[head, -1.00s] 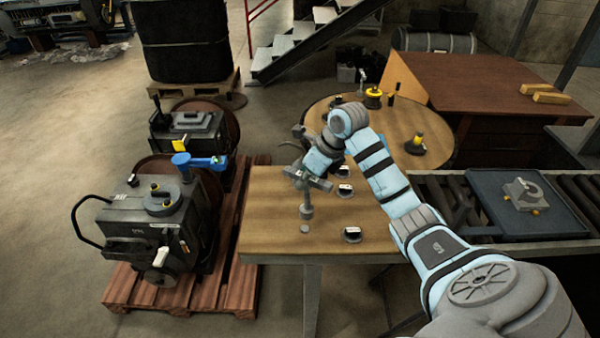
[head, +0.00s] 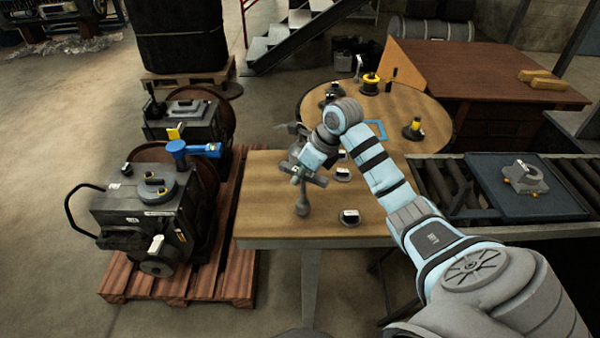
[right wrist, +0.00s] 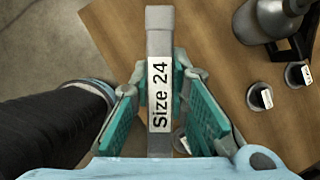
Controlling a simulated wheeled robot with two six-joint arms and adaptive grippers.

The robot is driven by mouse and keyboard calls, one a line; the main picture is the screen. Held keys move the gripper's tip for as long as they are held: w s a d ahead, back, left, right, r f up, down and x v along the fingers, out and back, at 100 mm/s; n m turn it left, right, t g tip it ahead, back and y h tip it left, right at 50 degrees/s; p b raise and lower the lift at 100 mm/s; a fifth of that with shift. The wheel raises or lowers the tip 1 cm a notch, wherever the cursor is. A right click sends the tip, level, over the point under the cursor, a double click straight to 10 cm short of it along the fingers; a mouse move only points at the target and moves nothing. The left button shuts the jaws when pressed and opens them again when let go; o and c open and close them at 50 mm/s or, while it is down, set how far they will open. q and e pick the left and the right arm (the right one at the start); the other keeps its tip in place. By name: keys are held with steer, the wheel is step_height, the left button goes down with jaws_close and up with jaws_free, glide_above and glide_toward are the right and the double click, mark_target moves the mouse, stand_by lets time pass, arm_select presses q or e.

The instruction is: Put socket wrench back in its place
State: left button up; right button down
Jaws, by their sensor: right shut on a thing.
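My right gripper (head: 305,178) is shut on the grey socket wrench (head: 302,200), holding it with its socket end pointing down near the wooden table's front edge. In the right wrist view, the wrench (right wrist: 159,40) lies between the teal pads of the gripper (right wrist: 160,95), with a white label reading "Size 24". In the head view its lower end covers a small spot on the table; whether it touches the tabletop I cannot tell. My left gripper is out of view.
Black round pieces with white labels (head: 350,217) (head: 343,174) stand on the wooden table (head: 265,215), right of the wrench. Behind is a round table (head: 435,112) with a yellow-topped piece (head: 415,129). Engine units (head: 150,215) on a pallet (head: 200,285) stand left. Bare tabletop lies left of the wrench.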

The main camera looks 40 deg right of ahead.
steer(key=shift+w, duration=0.1)
steer(key=shift+f+b, duration=0.45)
steer(key=shift+f, duration=0.05)
steer(key=shift+f+b, duration=0.35)
steer(key=shift+f, duration=0.15)
steer(key=c, duration=1.5)
jaws_free()
steer(key=shift+o, duration=0.2)
steer(key=o, duration=0.5)
steer(key=shift+o, duration=0.2)
